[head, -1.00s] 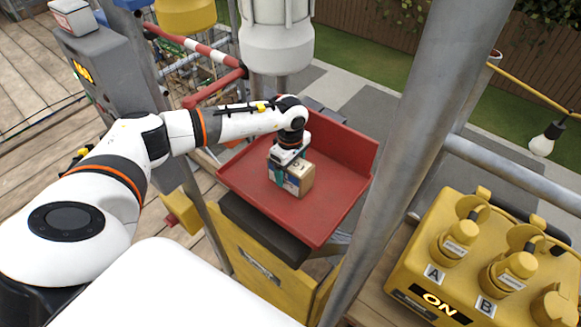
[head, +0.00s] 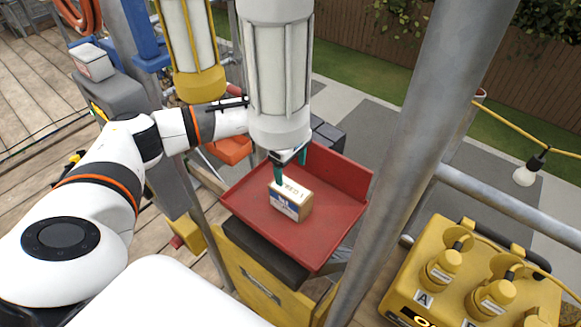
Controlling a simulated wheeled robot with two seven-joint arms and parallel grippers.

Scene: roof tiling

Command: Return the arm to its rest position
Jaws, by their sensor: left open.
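My left arm reaches in from the left, and part of its far end is hidden behind the hanging white-and-grey cylinder. My left gripper (head: 290,168) has teal fingers and is open. It is just above and behind a small cardboard box (head: 291,199) with a white and blue label. The box sits upright on the red tray (head: 325,228), near its middle. The gripper holds nothing. My right gripper is not in view.
The white-and-grey cylinder (head: 279,75) and a yellow one (head: 190,50) hang close to my left arm. A thick grey pole (head: 425,130) stands right of the tray. A yellow box with plugs (head: 470,285) is at lower right. A bulb (head: 525,176) hangs at right.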

